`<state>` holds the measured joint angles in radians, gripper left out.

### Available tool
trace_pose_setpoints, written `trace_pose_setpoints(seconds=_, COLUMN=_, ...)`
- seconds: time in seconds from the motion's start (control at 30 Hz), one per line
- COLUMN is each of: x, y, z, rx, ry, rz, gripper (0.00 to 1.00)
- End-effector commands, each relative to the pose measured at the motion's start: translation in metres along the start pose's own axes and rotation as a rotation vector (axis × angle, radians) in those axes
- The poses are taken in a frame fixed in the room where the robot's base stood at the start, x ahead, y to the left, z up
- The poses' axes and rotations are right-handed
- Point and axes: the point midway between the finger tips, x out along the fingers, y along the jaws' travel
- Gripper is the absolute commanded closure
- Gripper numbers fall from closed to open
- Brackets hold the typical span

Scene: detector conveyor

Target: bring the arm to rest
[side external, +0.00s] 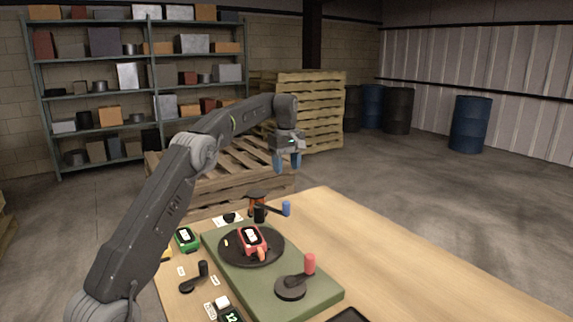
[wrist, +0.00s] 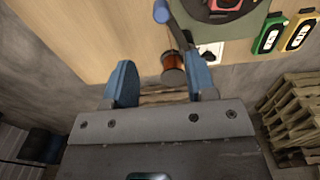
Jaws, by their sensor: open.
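My gripper (side external: 287,161) is raised in the air above the far end of the wooden table (side external: 400,262). Its two blue fingers are apart, with nothing held between them. In the wrist view my gripper (wrist: 162,88) is also open, above the table edge. A copper-coloured cylinder (wrist: 173,66) shows beyond and between the fingers in that view, apart from them. A green base (side external: 318,291) on the table carries a black round plate (side external: 229,251) with a red device (side external: 251,239) on it. My arm reaches from the lower left over the table.
A green device (side external: 187,238) lies to the left. Pallets (side external: 310,110), shelves (side external: 150,90) and barrels (side external: 470,124) stand behind. The table's right side is clear.

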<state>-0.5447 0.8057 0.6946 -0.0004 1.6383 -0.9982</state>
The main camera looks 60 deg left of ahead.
Motion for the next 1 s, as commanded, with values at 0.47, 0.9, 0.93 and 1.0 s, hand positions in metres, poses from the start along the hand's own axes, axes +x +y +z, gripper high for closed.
trace_pose_setpoints(seconds=0.47, x=-0.002, y=0.000, z=0.000, rx=0.000, ry=-0.001, rz=-0.001, gripper=0.49)
trace_pose_setpoints(seconds=0.9, x=-0.065, y=-0.032, z=0.100, rx=0.366, ry=0.070, rz=0.098, gripper=0.49)
trace_pose_setpoints(seconds=0.93, x=-0.070, y=-0.039, z=0.111, rx=0.411, ry=0.079, rz=0.110, gripper=0.49)
trace_pose_setpoints(seconds=1.0, x=-0.079, y=-0.056, z=0.137, rx=0.515, ry=0.101, rz=0.135, gripper=0.49)
